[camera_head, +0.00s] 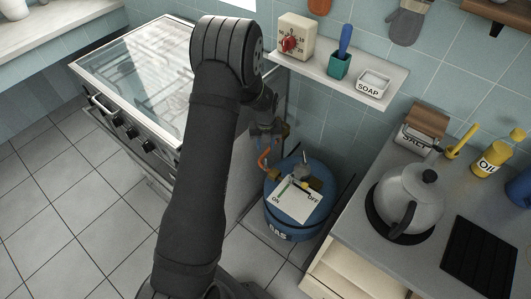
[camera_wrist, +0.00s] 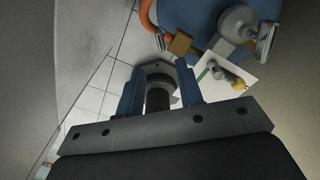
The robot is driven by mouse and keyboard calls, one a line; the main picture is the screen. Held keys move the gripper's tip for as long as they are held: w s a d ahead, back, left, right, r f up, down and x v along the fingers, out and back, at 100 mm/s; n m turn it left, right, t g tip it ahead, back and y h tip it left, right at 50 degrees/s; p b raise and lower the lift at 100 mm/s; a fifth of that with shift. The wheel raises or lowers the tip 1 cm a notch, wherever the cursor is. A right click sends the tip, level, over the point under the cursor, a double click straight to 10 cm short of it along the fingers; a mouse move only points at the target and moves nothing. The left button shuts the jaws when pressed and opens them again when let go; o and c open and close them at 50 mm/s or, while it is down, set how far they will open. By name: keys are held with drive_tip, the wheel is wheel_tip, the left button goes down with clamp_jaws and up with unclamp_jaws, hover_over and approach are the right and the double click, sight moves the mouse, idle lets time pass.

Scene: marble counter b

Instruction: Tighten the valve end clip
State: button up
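My gripper (camera_head: 267,130) is just above and to the left of the valve on the blue gas cylinder (camera_head: 284,232). In the wrist view its two blue fingers (camera_wrist: 159,88) stand apart. A grey and dark round part shows between them, and I cannot tell whether it belongs to the gripper. An orange hose (camera_wrist: 148,14) curves down to a small metal clip (camera_wrist: 160,41) beside a brass block (camera_wrist: 180,43), ahead of the fingers and apart from them. A grey regulator (camera_wrist: 238,22) and another metal clip (camera_wrist: 266,38) are to the right. The hose also shows in the head view (camera_head: 263,159).
A white ON/OFF card (camera_head: 296,205) lies on the cylinder. The cylinder stands between the stove (camera_head: 140,65) and a counter with a kettle (camera_head: 410,198). Above is a shelf (camera_head: 330,78) with a timer, cup and soap dish. Tiled floor is clear at left.

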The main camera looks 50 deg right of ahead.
wheel_tip(320, 180, up, 8)
hover_over(266, 161)
drive_tip(key=shift+w+f, duration=0.15)
drive_tip(key=shift+f, duration=0.05)
drive_tip(key=shift+f, duration=0.1)
wheel_tip(266, 161, down, 17)
drive_tip(key=shift+f, duration=0.1)
idle(0.7)
